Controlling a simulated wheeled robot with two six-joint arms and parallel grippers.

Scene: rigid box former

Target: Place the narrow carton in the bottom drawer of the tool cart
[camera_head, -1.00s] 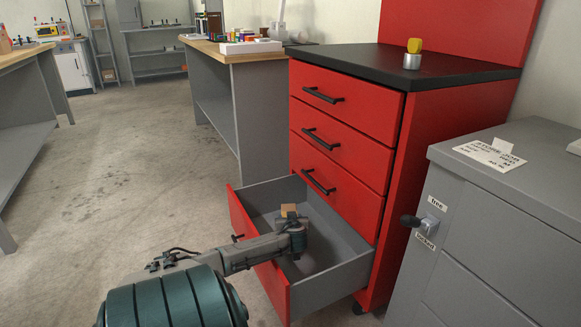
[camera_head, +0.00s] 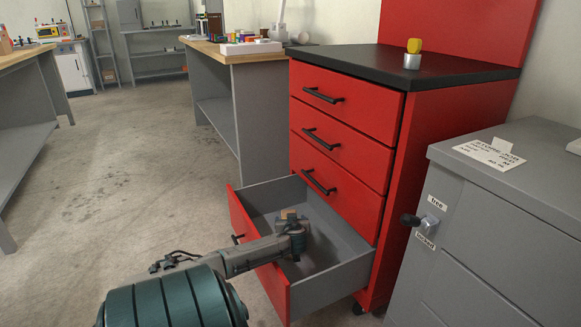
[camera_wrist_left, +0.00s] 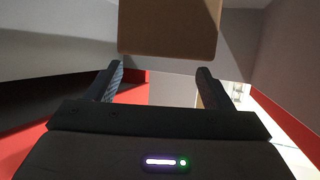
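The narrow carton (camera_head: 288,213) is a small brown box inside the open bottom drawer (camera_head: 335,277) of the red tool cart (camera_head: 395,165). Its broad brown face fills the top middle of the left wrist view (camera_wrist_left: 168,25). My left gripper (camera_head: 297,228) reaches over the drawer's front into it. In the wrist view its two fingers (camera_wrist_left: 160,78) stand apart, with nothing seen between them, and the carton shows just beyond the tips. The carton's lower part is hidden by the gripper in the head view. My right gripper is not in view.
The three upper drawers of the cart are shut. A yellow-topped metal piece (camera_head: 413,54) stands on the cart's black top. A grey cabinet (camera_head: 500,220) stands close on the right. A workbench (camera_head: 240,95) is behind on the left, with open floor before it.

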